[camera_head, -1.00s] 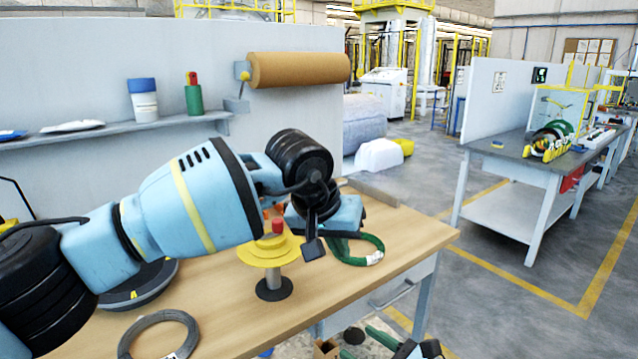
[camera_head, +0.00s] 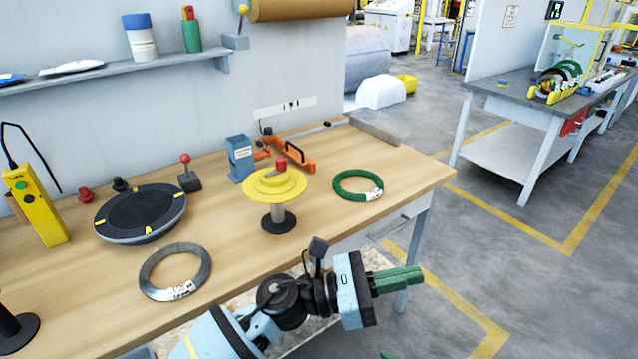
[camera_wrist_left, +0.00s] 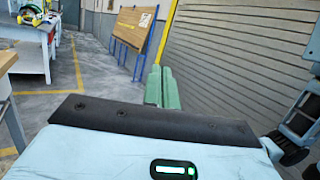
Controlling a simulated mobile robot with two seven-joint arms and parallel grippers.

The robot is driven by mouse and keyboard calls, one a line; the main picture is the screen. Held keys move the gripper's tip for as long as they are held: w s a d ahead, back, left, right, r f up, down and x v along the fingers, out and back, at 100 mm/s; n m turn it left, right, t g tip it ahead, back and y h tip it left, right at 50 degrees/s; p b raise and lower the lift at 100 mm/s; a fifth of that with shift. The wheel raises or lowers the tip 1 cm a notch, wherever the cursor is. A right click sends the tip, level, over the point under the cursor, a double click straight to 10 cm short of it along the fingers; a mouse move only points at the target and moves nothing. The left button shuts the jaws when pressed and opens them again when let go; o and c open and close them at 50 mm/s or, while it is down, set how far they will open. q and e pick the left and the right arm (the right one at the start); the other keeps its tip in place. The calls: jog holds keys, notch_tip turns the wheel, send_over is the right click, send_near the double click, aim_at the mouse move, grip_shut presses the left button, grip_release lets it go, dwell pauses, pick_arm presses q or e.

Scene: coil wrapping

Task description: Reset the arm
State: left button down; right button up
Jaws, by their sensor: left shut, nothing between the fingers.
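My left gripper (camera_head: 398,280) is in front of the workbench's front edge, with its green fingers pointing right over the floor. The fingers are shut and hold nothing. In the left wrist view the gripper (camera_wrist_left: 162,88) shows its green fingers close together against the floor and a grey shutter wall. My left arm comes in from the bottom of the head view. No right gripper can be made out in the head view; a small green bit shows at its bottom edge.
The workbench (camera_head: 225,213) holds a green coil (camera_head: 346,194), a grey coil (camera_head: 146,270), a yellow round stand (camera_head: 262,190), a black turntable (camera_head: 140,215) and a yellow control box (camera_head: 35,205). A second table (camera_head: 500,89) stands at the right. Floor between them is clear.

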pick_arm(q)
jog(key=s+a+f+n+t+y+p, duration=0.15)
jog(key=a+f+n+t+y, duration=0.65)
jog(key=n, duration=0.9)
jog(key=s+a+f+n+t+y+p, duration=0.1)
jog(key=s+a+f+n+t+y, duration=0.25)
jog(key=a+f+n+t, duration=1)
jog(key=s+a+f+n+g+y, duration=0.2)
jog(key=s+a+f+n+g, duration=0.1)
jog(key=s+n, duration=0.3)
jog(key=s+a+f+n+g+y, duration=0.2)
jog(key=s+a+f+n+g, duration=0.2)
jog(key=s, duration=0.5)
jog(key=s+a+f+n+g+y, duration=0.3)
jog(key=s+n+g, duration=0.4)
jog(key=n, duration=0.3)
jog(key=shift+s+a+f+p, duration=0.3)
jog(key=shift+a+p, duration=0.15)
jog(key=shift+a, duration=0.4)
pick_arm(e)
jog(key=s+d+f+n+g+h, duration=0.1)
jog(key=s+d+n+h, duration=0.1)
jog(key=s+n, duration=0.7)
jog(key=s+d+f+n+g+h, duration=0.1)
jog(key=s+d+n, duration=0.3)
jog(key=s+n, duration=0.5)
jog(key=s+f+h, duration=0.1)
jog(key=s, duration=0.5)
jog(key=shift+s+f, duration=0.25)
jog(key=shift+f, duration=0.05)
